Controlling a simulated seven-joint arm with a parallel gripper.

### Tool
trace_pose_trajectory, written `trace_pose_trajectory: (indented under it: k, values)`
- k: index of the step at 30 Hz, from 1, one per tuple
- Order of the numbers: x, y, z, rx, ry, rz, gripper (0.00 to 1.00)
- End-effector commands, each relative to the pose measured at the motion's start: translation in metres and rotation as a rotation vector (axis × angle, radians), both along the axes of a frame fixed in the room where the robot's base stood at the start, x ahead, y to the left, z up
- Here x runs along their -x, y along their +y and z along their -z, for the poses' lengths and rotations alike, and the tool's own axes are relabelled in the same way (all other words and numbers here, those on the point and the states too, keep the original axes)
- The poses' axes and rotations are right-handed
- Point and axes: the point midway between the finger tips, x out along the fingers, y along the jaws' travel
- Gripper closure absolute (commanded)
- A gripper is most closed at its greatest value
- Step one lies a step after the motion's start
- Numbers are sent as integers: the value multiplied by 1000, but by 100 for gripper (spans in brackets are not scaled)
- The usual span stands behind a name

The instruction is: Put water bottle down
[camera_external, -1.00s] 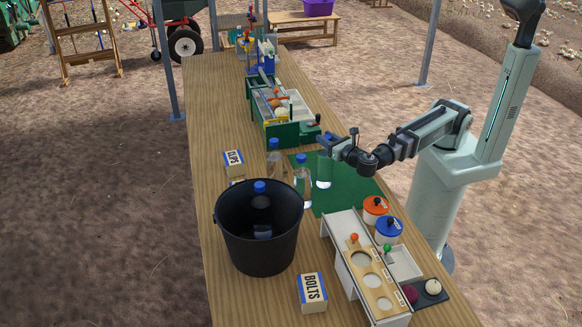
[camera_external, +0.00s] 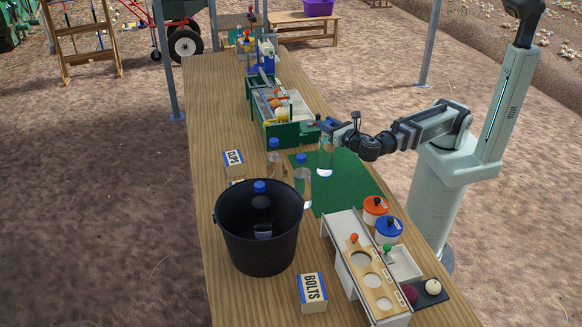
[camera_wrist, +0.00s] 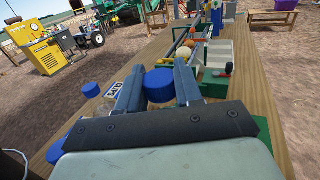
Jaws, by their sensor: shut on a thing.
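My gripper (camera_external: 331,125) is shut on the neck of a clear water bottle (camera_external: 326,158) with a blue cap. The bottle is upright above or on the far part of the green mat (camera_external: 345,187); I cannot tell whether its base touches the mat. In the wrist view, my gripper (camera_wrist: 158,80) has its fingers on both sides of the blue cap (camera_wrist: 158,86). Two more clear bottles stand on the table: one (camera_external: 303,187) at the mat's left edge, one (camera_external: 274,162) farther back. Another blue-capped bottle (camera_external: 261,212) is inside the black bucket (camera_external: 258,248).
The bucket stands at the left of the wooden table (camera_external: 215,110). A CLIPS box (camera_external: 233,163) and a BOLTS box (camera_external: 313,292) lie nearby. A green-and-white sorting device (camera_external: 280,130) is behind the mat. The mat's middle is clear.

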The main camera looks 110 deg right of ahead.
Motion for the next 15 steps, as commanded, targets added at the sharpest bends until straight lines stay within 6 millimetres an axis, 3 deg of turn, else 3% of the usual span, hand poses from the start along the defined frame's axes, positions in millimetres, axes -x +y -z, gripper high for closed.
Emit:
trace_pose_trajectory:
  k: [15]
  values:
    - [-1,0,-51,2,-3,0,100]
